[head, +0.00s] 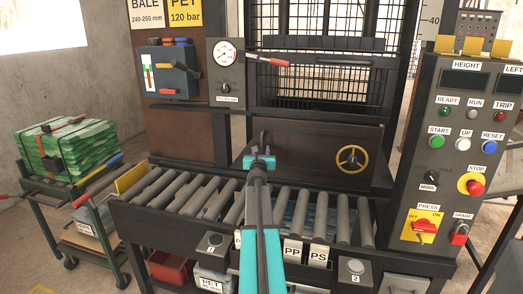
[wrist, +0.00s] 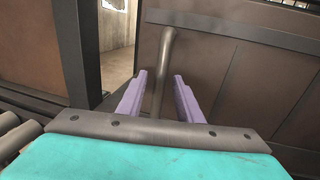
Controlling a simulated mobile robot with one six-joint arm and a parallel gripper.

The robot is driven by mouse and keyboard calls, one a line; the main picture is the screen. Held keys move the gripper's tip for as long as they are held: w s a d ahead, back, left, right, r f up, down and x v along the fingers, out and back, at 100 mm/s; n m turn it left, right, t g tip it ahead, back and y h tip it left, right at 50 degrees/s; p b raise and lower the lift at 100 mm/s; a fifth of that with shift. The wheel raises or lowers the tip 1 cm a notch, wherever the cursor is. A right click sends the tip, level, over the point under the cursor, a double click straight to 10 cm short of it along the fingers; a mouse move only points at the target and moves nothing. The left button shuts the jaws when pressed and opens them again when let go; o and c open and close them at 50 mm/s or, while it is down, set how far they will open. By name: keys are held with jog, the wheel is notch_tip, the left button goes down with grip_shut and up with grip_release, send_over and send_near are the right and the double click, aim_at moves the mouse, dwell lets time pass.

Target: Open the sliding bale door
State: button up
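The bale door is a wide dark brown panel (head: 310,150) behind the rollers, with a yellow handwheel (head: 352,159) on its right part. In the wrist view the brown door panel (wrist: 245,70) fills the right side. A grey upright bar handle (wrist: 166,62) stands at the door's left part. My gripper (head: 262,150) is in front of the door's left end. In the wrist view its two purple fingers (wrist: 160,75) are apart, one on each side of the handle, with a gap on both sides. My gripper hides part of the handle in the head view.
A roller conveyor (head: 160,187) runs in front of the door, under my arm. A control panel (head: 451,140) stands at the right. A gauge box (head: 227,74) and red-tipped lever (head: 268,60) are above. In the wrist view a dark post (wrist: 78,50) and an opening (wrist: 117,60) lie left.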

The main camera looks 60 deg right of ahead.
jog(key=shift+x, duration=0.75)
grip_shut()
